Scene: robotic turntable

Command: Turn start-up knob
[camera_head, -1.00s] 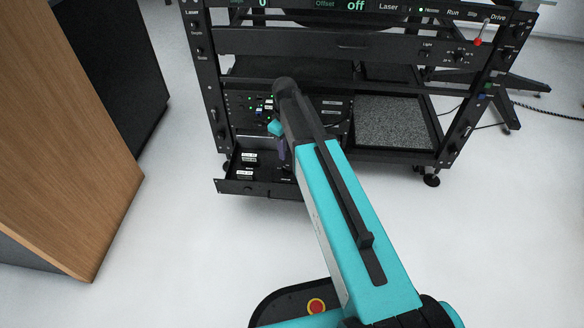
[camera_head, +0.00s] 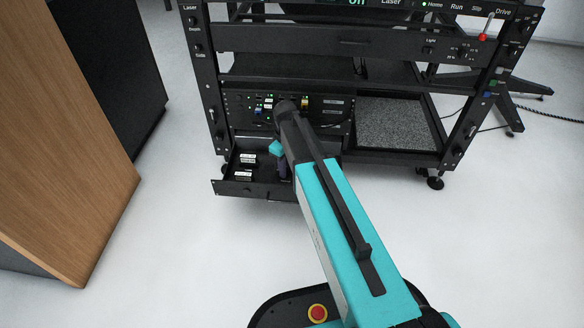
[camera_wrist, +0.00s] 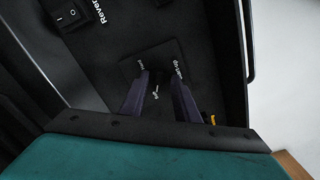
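A drawer panel (camera_head: 232,172) with white labels is pulled out low at the left of the rack. In the wrist view, my gripper (camera_wrist: 160,80) is over this panel. In the head view, the gripper (camera_head: 284,170) points down into the drawer, partly hidden by my arm.
A black rocker switch (camera_wrist: 68,15) beside "Rever..." sits at upper left in the wrist view. The black rack (camera_head: 345,45) stands above the drawer, with a lit control panel (camera_head: 325,104) behind. A wooden cabinet (camera_head: 75,150) is at left. The floor at right is open.

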